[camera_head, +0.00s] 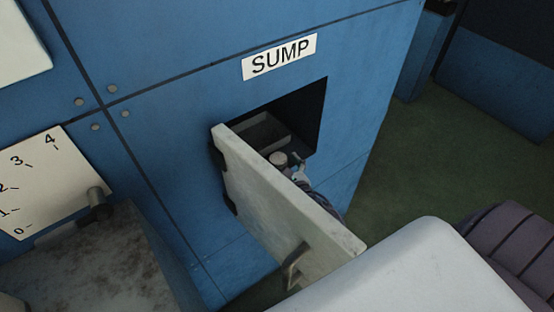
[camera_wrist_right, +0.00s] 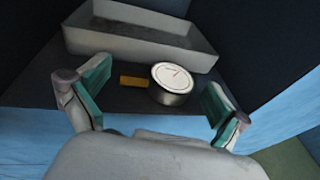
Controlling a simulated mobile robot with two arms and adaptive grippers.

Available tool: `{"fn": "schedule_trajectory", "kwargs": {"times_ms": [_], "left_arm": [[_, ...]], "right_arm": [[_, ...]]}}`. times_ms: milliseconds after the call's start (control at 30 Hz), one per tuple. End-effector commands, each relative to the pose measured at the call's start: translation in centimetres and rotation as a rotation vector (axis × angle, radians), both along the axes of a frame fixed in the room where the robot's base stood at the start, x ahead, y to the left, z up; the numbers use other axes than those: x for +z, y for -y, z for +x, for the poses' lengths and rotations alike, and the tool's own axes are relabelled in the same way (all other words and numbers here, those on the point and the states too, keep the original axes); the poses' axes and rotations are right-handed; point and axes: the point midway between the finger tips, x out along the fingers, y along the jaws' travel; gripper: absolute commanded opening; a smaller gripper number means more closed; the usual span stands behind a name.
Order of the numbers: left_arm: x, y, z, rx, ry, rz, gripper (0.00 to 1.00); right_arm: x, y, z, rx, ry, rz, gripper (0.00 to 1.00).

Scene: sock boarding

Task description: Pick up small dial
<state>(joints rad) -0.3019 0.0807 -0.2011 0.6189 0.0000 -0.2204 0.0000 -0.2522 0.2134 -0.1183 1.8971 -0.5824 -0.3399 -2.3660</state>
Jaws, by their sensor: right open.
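The small dial (camera_wrist_right: 173,80) is a short silver cylinder with a white face and a red needle. It stands upright on the dark floor of the sump compartment, between the open fingers of my right gripper (camera_wrist_right: 155,103) and a little beyond their tips in the right wrist view, nearer the right finger. In the head view the dial (camera_head: 279,159) shows at the compartment's mouth, with part of my right gripper (camera_head: 299,170) just right of it. The open door hides much of that arm. My left gripper is not in view.
A small orange-brown block (camera_wrist_right: 132,82) lies left of the dial. A grey tray (camera_wrist_right: 140,37) stands behind both. The pale door (camera_head: 270,200) of the compartment is swung open, with a handle (camera_head: 293,266). A SUMP label (camera_head: 279,57) sits above the opening. Dark walls close in the compartment.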

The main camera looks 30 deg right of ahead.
Motion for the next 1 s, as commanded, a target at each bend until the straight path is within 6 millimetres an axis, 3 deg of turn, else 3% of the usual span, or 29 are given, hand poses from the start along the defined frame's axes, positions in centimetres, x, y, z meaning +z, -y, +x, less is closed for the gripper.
{"fn": "schedule_trajectory", "kwargs": {"times_ms": [133, 367, 700, 1000], "left_arm": [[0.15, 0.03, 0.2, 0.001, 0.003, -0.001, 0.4], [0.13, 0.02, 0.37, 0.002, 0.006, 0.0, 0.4], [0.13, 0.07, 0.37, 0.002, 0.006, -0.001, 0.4], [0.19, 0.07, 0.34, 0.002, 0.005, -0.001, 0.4]], "right_arm": [[-0.25, 0.01, 1.42, 0.0, 0.001, 0.001, 1.0], [-0.34, 0.03, 1.53, 0.001, 0.0, 0.001, 1.0], [-0.35, 0.03, 1.5, 0.001, 0.0, 0.0, 0.45], [-0.06, 0.03, 1.53, 0.001, 0.001, 0.0, 0.44]]}}
